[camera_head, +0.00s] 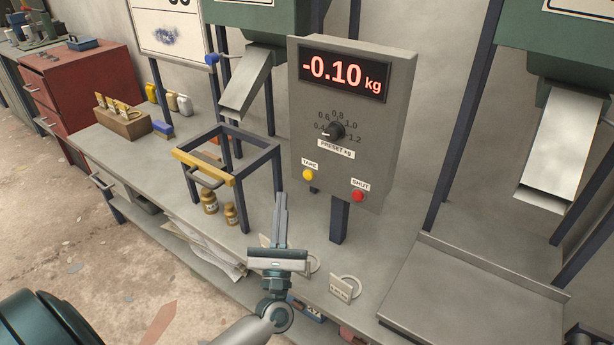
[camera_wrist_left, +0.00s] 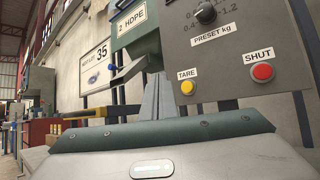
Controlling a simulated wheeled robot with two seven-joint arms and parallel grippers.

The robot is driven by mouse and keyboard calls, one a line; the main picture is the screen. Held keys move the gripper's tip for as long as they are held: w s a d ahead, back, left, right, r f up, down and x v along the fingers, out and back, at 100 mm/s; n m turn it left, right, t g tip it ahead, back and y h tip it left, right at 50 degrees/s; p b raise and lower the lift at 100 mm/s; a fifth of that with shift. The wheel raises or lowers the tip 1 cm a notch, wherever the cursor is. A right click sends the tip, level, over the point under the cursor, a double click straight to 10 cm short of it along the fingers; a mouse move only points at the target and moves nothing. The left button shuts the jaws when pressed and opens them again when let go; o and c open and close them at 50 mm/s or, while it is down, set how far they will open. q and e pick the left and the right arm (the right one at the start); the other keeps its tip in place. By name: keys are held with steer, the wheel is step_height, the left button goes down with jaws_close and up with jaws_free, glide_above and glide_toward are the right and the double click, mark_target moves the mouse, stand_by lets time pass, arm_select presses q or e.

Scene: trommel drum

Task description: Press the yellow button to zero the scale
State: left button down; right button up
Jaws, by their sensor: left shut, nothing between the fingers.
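The yellow button (camera_head: 308,174) sits under a TARE label at the lower left of the grey scale box (camera_head: 352,120). It also shows in the left wrist view (camera_wrist_left: 188,88). The red display (camera_head: 343,73) reads -0.10 kg. My left gripper (camera_head: 281,197) is shut and empty. In the head view its fingertips are below and left of the yellow button. In the left wrist view the fingers (camera_wrist_left: 158,80) point up just left of the button, with a gap in the picture. My right gripper is not in view.
A red button (camera_head: 358,196) marked SHUT is right of the yellow one. A preset knob (camera_head: 334,131) is above. A dark frame with a yellow bar (camera_head: 204,165) stands left of my gripper. A metal tray (camera_head: 470,300) lies at right.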

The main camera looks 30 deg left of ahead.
mark_target(308, 175)
arm_select(q)
steer(key=w+b, duration=0.1)
steer(key=w, duration=0.5)
steer(key=shift+w+d, duration=0.3)
steer(key=shift+w, duration=0.1)
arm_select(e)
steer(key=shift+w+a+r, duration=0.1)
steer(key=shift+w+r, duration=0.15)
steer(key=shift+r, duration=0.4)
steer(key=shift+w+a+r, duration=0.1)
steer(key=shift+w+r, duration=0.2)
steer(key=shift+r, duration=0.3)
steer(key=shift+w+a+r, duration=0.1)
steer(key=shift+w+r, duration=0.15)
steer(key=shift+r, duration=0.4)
arm_select(q)
steer(key=shift+w+b, duration=0.1)
steer(key=shift+b, duration=0.3)
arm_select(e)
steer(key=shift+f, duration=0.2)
arm_select(q)
steer(key=shift+w, duration=0.3)
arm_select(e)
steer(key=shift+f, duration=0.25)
